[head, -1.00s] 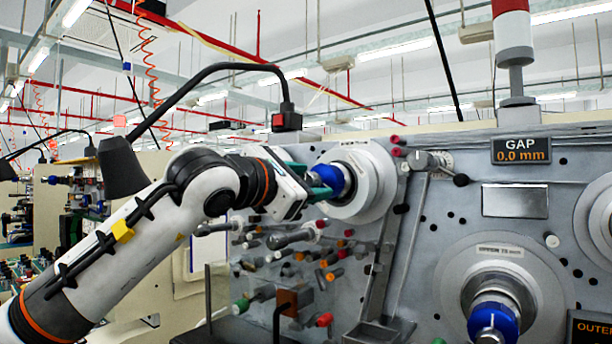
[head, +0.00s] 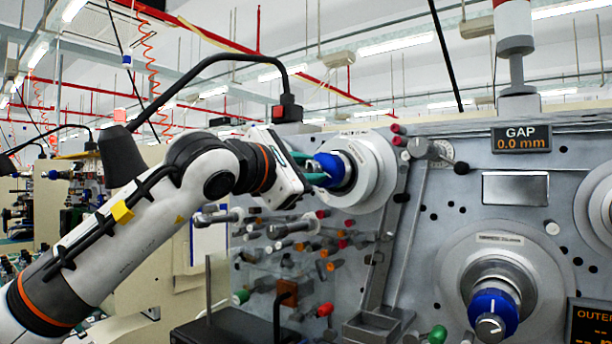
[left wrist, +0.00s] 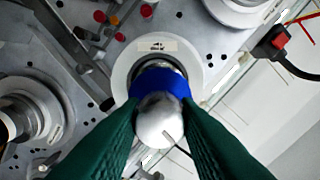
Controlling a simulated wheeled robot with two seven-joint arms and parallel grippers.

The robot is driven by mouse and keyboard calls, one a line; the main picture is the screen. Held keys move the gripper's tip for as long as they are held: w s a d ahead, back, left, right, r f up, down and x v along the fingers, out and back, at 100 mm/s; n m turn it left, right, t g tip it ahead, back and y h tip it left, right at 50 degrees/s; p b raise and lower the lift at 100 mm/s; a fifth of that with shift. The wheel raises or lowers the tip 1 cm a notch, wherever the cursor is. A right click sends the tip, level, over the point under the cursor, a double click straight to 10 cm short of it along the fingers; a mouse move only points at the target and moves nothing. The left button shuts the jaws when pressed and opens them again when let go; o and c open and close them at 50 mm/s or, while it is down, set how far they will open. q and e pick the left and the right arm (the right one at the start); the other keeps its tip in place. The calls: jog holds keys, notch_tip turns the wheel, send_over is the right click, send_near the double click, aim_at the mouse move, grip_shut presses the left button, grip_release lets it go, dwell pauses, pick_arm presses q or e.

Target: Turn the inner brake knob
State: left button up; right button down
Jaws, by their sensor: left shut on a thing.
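A blue knob with a silver face (head: 331,168) sits on the upper left spindle's round grey flange (head: 372,172). My left gripper (head: 318,172) is shut on this knob, its green fingers on either side. In the left wrist view the blue collar (left wrist: 160,84) lies between the fingers (left wrist: 158,112), and the silver face (left wrist: 160,122) carries a dark index line. I cannot read the label above it. A second blue knob (head: 491,312) is on the lower right spindle, untouched, near a display reading "OUTER" (head: 587,318). My right gripper is out of view.
Several pegs and rollers with coloured ends (head: 320,255) stick out of the panel below my left gripper. A black lamp (head: 121,158) on a curved arm hangs over my left arm. A display (head: 521,139) reads GAP 0.0 mm.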

pick_arm(q)
jog(key=m+b, duration=0.1)
jog(key=m, duration=0.2)
jog(key=shift+m, duration=0.3)
jog(key=m, duration=0.3)
jog(key=shift+m, duration=0.3)
jog(key=m, duration=0.4)
jog(key=shift+m, duration=0.3)
jog(key=shift+f+m, duration=0.15)
jog(key=shift+m, duration=1.85)
jog(key=shift+d, duration=0.1)
jog(key=o, duration=1)
jog(key=shift+c, duration=0.2)
